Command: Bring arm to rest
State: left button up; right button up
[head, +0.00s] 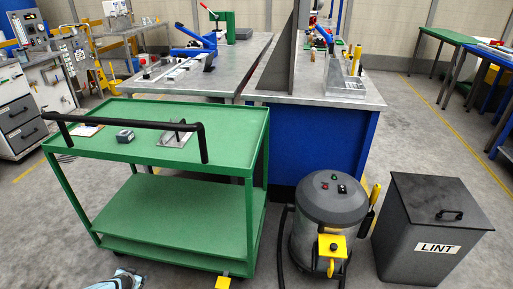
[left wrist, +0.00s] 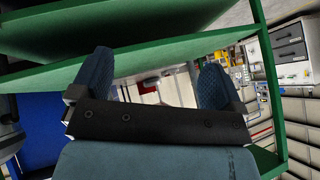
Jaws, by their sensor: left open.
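My left gripper (left wrist: 156,82) shows in the left wrist view with its two blue-grey fingers spread apart and nothing between them. Green shelf edges of the trolley lie beyond and above the fingers in that view. In the head view, a small blue-grey part of my left arm shows at the bottom edge, in front of the green trolley (head: 175,215) and low beside its lower shelf. The fingertips cannot be made out there. My right arm and gripper are in neither view.
On the trolley top lie a small grey box (head: 125,136) and a metal plate (head: 176,138); a black handle (head: 125,121) spans it. A vacuum (head: 328,215) and a LINT bin (head: 433,228) stand right. Steel-topped benches (head: 350,98) stand behind. Open floor lies far right.

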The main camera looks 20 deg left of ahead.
pick_arm(q)
jog(key=s+d+r+m+t+h, duration=0.1)
jog(key=d+r+m+h, duration=0.3)
jog(key=d, duration=0.8)
jog(key=s+d+r+m+t+h, duration=0.15)
jog(key=d+r, duration=0.35)
jog(key=d, duration=0.7)
jog(key=s+d+r+m+t+h, duration=0.15)
jog(key=s+d+r, duration=0.25)
jog(key=d+r, duration=0.55)
jog(key=s+d+r+m+h, duration=0.2)
jog(key=s+d+r+m, duration=0.15)
jog(key=d+r, duration=0.6)
jog(key=w+d+r+n+t, duration=0.1)
jog(key=w+d+r+n, duration=0.1)
jog(key=d+r+n, duration=0.4)
notch_tip(320, 180, up, 16)
jog(key=s+a+p, duration=0.1)
jog(key=s+p, duration=0.1)
jog(key=p, duration=2.5)
jog(key=shift+a+f, duration=0.15)
jog(key=shift+f, duration=0.1)
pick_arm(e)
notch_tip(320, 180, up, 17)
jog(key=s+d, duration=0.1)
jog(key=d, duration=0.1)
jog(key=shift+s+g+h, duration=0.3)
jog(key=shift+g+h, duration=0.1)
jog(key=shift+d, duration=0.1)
